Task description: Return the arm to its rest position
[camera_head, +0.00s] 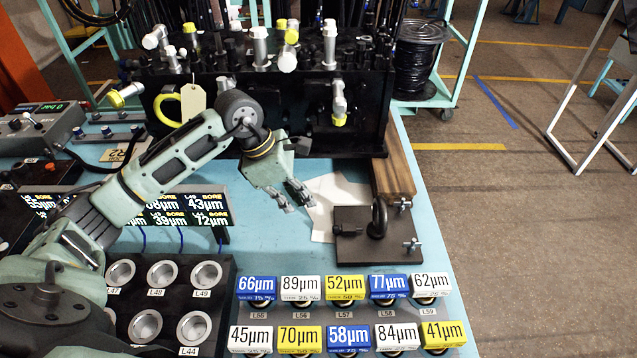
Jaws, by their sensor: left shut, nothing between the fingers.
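My left arm comes in from the left and reaches over the blue table. Its left gripper (297,196) hangs over the table in front of the black valve block (290,110), with nothing between its fingers. It is above the edge of a white sheet and left of the dark plate with a ring (375,232). My right gripper is not in view.
Labelled blocks (337,285) stand in two rows at the front. A black holder with round sockets (160,290) is at left front. A hose spool (418,60) stands on a cart at the back right. The floor on the right is mostly clear.

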